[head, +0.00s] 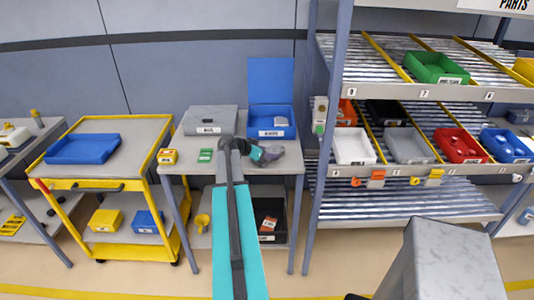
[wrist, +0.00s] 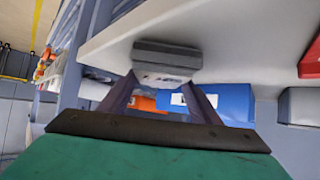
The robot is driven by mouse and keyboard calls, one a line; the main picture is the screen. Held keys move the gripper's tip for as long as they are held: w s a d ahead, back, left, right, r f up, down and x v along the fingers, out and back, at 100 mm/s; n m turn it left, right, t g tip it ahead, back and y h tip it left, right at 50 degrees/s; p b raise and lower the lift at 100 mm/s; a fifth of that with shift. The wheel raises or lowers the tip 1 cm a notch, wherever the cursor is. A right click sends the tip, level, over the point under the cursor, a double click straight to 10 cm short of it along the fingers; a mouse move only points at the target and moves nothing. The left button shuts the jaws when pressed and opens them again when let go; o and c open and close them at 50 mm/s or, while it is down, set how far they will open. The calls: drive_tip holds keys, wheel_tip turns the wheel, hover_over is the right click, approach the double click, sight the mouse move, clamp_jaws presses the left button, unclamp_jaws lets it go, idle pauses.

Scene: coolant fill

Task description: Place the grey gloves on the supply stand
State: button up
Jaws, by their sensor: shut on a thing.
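My gripper (head: 272,154) is over the front right of the grey-topped table (head: 289,168) in the middle of the head view, which I take for the supply stand. In the wrist view its two dark fingers (wrist: 160,84) close on a grey pack with a white label (wrist: 167,57), which I take for the grey gloves. The label is too blurred to read. The pack is close to a pale flat surface (wrist: 230,35); I cannot tell whether it touches. In the head view the pack is hard to tell apart from the gripper.
A grey case (head: 211,114) and an open blue box (head: 271,112) stand at the table's back. A green item (head: 205,156) and a yellow item (head: 167,156) lie at its front left. A shelf post (head: 325,150) rises close on the right. A yellow cart (head: 125,125) stands left.

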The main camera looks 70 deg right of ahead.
drive_tip(key=shift+f+b, duration=0.3)
drive_tip(key=shift+b, duration=0.05)
drive_tip(key=o, duration=1.2)
drive_tip(key=shift+a, duration=0.1)
drive_tip(key=b+v, duration=0.4)
drive_tip(key=v, duration=0.9)
drive_tip(key=shift+w+a+r, duration=0.1)
drive_tip(key=shift+a+r, duration=0.15)
